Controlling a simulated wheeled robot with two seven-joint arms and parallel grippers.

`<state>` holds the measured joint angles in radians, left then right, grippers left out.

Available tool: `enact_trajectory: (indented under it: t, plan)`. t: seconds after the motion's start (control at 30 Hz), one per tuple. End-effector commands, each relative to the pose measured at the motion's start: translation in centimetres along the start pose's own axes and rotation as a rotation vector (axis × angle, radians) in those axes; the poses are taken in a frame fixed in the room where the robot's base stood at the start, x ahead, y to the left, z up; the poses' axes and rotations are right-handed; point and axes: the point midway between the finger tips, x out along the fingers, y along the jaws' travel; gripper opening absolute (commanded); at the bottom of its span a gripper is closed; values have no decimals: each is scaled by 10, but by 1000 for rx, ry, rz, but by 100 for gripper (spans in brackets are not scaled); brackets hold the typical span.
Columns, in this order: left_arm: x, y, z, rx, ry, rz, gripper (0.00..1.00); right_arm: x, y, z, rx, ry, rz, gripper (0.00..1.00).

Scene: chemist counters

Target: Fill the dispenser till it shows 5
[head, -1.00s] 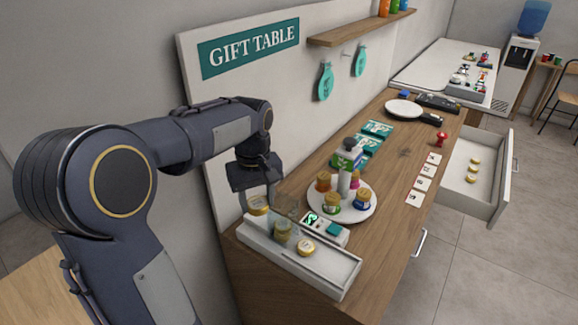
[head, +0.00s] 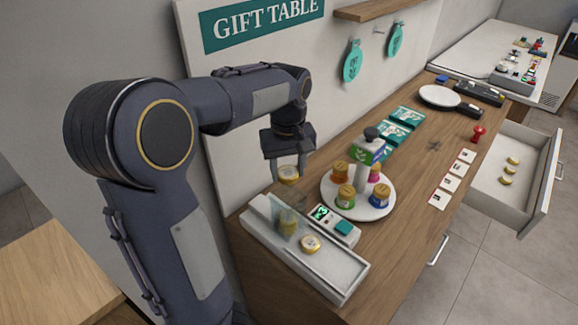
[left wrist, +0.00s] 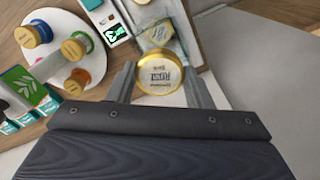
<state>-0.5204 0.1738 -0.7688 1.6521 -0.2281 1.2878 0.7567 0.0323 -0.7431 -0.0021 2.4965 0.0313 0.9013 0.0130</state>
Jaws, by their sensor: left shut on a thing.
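My left gripper (head: 286,178) is shut on a round gold-lidded tin (head: 289,174), held above the dispenser's clear tube (head: 286,220). The left wrist view shows the same tin (left wrist: 158,73) between both fingers, its label lettered. The dispenser (head: 335,280) is a long white tray on the counter's near end. Another gold tin (head: 311,244) lies in its tray. The small lit display (head: 320,212) looks like 3, though the digit is small; a teal button (head: 343,227) sits beside it. The tube's contents are hard to make out. My right gripper is not in view.
A round white turntable (head: 384,211) with several coloured jars stands just behind the dispenser. An open drawer (head: 500,195) to the right holds three gold tins (head: 508,170). Cards, teal packets and a white plate (head: 439,96) lie farther along the counter.

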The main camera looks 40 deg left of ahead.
Motion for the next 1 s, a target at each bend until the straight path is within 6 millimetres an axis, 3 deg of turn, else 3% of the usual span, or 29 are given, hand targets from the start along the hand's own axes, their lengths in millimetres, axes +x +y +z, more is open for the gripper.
enact_trajectory:
  t: [0.6,1.0]
  plan:
    - [41,0,0,1,1,1,24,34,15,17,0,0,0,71]
    - [50,0,0,1,0,0,24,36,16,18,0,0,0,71]
